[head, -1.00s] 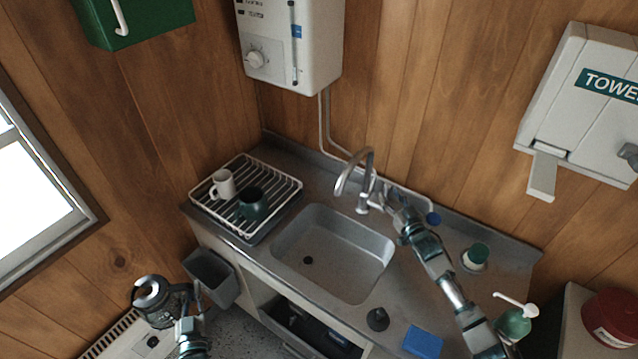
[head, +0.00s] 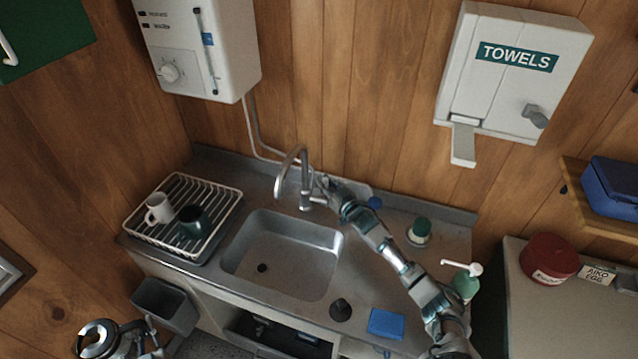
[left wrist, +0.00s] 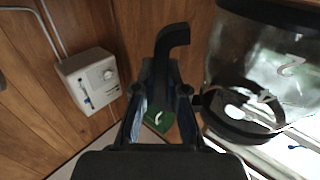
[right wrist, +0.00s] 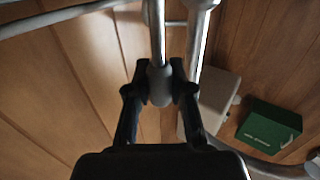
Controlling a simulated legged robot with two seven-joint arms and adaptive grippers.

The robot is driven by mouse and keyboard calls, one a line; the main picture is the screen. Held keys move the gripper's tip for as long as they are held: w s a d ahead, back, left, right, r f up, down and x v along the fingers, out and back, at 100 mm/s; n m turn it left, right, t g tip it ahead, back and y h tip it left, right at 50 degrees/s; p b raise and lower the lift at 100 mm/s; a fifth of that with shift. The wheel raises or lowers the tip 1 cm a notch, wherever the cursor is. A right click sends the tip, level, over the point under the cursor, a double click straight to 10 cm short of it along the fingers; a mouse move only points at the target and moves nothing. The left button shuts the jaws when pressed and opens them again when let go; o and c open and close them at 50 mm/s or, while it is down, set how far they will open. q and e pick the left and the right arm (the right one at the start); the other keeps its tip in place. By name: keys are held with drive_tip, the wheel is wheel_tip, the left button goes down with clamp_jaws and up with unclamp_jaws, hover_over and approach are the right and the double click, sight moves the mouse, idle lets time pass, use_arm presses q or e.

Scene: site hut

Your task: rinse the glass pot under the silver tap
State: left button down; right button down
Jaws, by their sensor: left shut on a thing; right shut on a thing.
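The glass pot (head: 97,340) is at the lower left edge of the head view, near the grey bin and away from the sink. In the left wrist view its clear glass body (left wrist: 262,65) is at the right. My left gripper (left wrist: 160,95) is shut on the pot's black handle (left wrist: 172,38). The silver tap (head: 292,160) arches over the sink (head: 285,255) from the back edge. My right gripper (head: 326,184) is beside the tap's base. The right wrist view shows it shut on the grey end of the tap's lever (right wrist: 160,82). No water is visible.
A drying rack (head: 225,215) with a white mug (head: 159,208) and a dark green mug (head: 193,222) stands left of the sink. A grey bin (head: 165,305) hangs below it. A black plug (head: 340,310), blue sponge (head: 386,323) and soap bottle (head: 466,284) are at the right. The basin is empty.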

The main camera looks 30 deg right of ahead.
drive_tip(key=shift+s+a+n, duration=0.15)
drive_tip(key=shift+a+n, duration=0.05)
drive_tip(key=shift+n, duration=0.1)
drive_tip(key=shift+s+a+f+n+t+b, duration=0.1)
drive_tip(key=shift+s+a+n+t+b, duration=0.1)
drive_tip(key=shift+n+t+b, duration=0.15)
drive_tip(key=c, duration=1)
unclamp_jaws()
drive_tip(key=shift+r, duration=0.2)
drive_tip(key=shift+s+f, duration=0.1)
drive_tip(key=shift+s, duration=0.15)
drive_tip(key=s+d+f, duration=0.1)
drive_tip(key=s, duration=1)
drive_tip(key=shift+s, duration=0.25)
